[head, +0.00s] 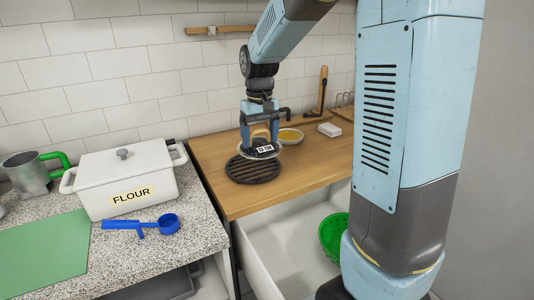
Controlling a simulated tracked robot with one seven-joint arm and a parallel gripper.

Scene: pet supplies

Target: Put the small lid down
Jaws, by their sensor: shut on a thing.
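My gripper (261,143) points down over the wooden counter, shut on the small lid (259,154). The lid looks like a pale-rimmed disc, partly hidden by the fingers, with a tan part showing between them. A black and white label shows at the fingers. The lid is over the back part of a round black slatted trivet (253,174). I cannot tell whether the lid touches the trivet.
A bowl with yellow contents (290,136) stands just right of my gripper. White folded cloths or tiles (329,130) lie farther right. A white sink (285,249) with a green colander (332,236) is in front. A white FLOUR container (118,180) and blue scoop (150,226) stand left.

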